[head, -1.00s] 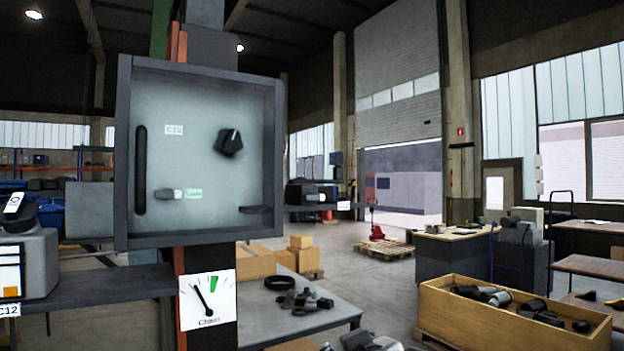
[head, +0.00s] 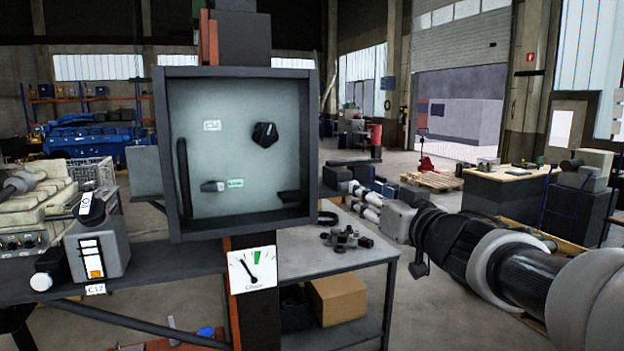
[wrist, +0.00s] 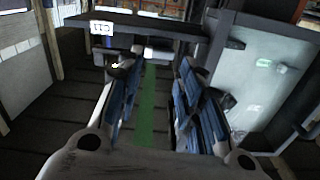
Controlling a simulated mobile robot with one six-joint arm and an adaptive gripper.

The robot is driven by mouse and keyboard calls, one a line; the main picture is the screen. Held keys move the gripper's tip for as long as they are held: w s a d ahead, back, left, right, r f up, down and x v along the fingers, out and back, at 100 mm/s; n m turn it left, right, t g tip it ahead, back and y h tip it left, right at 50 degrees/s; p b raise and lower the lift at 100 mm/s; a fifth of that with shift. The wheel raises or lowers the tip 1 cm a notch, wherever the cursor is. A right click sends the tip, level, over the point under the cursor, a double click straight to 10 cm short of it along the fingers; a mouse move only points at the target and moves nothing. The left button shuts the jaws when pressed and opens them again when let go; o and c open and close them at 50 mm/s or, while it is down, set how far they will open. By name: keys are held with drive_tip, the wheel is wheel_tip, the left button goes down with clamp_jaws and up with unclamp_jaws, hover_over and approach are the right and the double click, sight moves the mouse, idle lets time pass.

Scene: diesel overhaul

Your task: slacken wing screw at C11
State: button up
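I cannot make out a wing screw there; that area is small, dark and blurred. My gripper (wrist: 156,66) is open, with its two fingers spread and only floor and a green stripe showing between them. Its tips are just short of the shelf edge in the picture; the true gap is unclear. In the head view my gripper (head: 359,196) reaches in from the right, to the right of the grey cabinet box.
The open-fronted cabinet (head: 162,150) has a black knob (head: 265,134) and a handle bar (head: 184,178). A gauge (head: 252,269) hangs below it. A C12 label (head: 95,289) marks the left shelf. A bench (head: 365,250) with loose parts stands below my gripper.

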drive_tip(key=w+m+p, duration=0.1)
drive_tip(key=m+p, duration=0.3)
drive_tip(key=m, duration=0.1)
drive_tip(key=w+m+p, duration=0.1)
drive_tip(key=m+p, duration=0.4)
drive_tip(key=m, duration=0.1)
drive_tip(key=w+a+m+p, duration=0.1)
drive_tip(key=m+p, duration=0.3)
drive_tip(key=m, duration=0.2)
drive_tip(key=shift+w, duration=0.25)
drive_tip(key=shift+x, duration=1.95)
drive_tip(key=shift+c, duration=0.3)
clamp_jaws()
